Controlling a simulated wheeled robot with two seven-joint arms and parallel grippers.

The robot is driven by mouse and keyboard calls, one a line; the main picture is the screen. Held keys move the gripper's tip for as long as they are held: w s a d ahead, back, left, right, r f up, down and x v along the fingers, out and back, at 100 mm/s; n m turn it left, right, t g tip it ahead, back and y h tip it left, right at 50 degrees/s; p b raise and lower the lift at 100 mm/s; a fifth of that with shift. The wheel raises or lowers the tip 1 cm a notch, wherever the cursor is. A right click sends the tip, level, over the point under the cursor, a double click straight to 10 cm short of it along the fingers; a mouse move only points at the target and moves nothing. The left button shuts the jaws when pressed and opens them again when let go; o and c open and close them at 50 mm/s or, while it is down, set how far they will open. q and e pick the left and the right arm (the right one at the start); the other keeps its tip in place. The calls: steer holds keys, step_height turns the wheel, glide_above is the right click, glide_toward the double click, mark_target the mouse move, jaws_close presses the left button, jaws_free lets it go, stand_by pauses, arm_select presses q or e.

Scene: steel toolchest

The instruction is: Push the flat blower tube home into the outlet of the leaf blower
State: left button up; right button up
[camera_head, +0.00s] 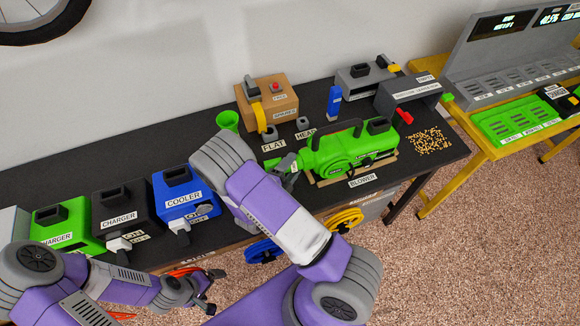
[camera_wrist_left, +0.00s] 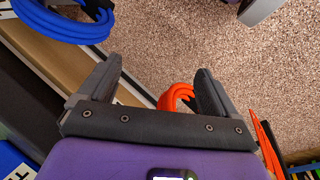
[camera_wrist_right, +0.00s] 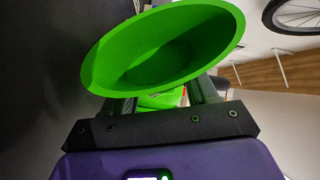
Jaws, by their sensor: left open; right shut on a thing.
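The green leaf blower (camera_head: 345,152) lies on a wooden cradle on the dark bench, its outlet end facing left. My right gripper (camera_head: 291,174) is shut on the tube. In the right wrist view, the tube's wide oval mouth (camera_wrist_right: 165,50) fills the space before the fingers. My left gripper (camera_head: 207,296) is open and empty, low in front of the bench. Its spread fingers show in the left wrist view (camera_wrist_left: 150,85).
Blue cooler (camera_head: 181,193) and black charger (camera_head: 122,212) boxes stand left. An orange cable coil (camera_wrist_left: 175,97) hangs near my left gripper. Yellow pellets (camera_head: 430,140) lie right of the blower.

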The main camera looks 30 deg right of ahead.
steer(key=o, duration=1.3)
steer(key=shift+d, duration=0.15)
steer(key=shift+c, duration=0.2)
steer(key=v, duration=0.7)
steer(key=shift+s+a, duration=0.15)
steer(key=shift+a, duration=0.15)
